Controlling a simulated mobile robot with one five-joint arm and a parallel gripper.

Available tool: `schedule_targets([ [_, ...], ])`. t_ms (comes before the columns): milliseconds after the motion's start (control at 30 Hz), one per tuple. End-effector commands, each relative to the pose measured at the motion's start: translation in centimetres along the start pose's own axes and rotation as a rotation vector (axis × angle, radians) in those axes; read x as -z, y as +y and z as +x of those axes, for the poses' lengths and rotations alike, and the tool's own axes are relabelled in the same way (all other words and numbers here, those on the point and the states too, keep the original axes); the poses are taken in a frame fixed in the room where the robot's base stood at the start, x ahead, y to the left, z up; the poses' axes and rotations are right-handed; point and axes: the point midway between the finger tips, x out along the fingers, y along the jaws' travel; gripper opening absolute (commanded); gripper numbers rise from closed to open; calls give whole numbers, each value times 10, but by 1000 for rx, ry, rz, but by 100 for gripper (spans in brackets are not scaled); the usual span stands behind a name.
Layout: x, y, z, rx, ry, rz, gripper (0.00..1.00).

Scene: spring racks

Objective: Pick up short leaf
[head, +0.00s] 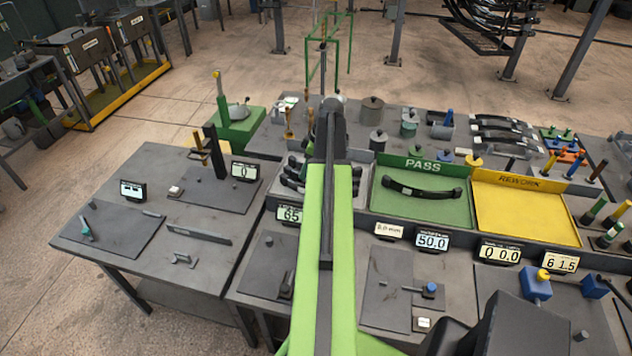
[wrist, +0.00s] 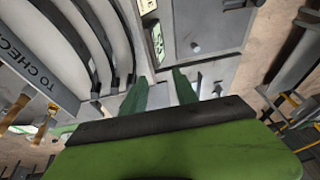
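Several dark curved leaves (wrist: 104,40) lie side by side in the tray labelled TO CHECK (wrist: 38,72), at the left of the wrist view. I cannot tell which is the short leaf. My gripper (wrist: 159,78) is open, with its two green fingers apart and nothing seen between them. The fingers point at the area just right of the leaf ends. In the head view my green arm covers most of this tray, and only a few leaf ends (head: 291,172) show beside it. The gripper tips are hidden there.
The green PASS tray (head: 391,205) holds one dark leaf (head: 421,191). The yellow REWORK tray (head: 525,215) is empty. More leaves (head: 507,137) lie at the back right. Number displays (head: 432,241) line the front of the trays. A side table (head: 150,262) with gauges stands left.

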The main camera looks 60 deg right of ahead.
Motion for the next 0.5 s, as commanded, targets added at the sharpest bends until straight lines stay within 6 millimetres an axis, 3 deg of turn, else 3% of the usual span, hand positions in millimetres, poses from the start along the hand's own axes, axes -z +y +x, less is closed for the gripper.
schedule_targets([
  [33, -28, 18, -28, -17, 20, -11, 35],
  [100, -57, 30, -47, -35, 43, -40, 35],
  [200, -82, 39, -61, -52, 59, -66, 35],
  [367, -90, 40, -62, -57, 65, -79, 35],
  [500, -90, 41, -48, -57, 64, -79, 35],
])
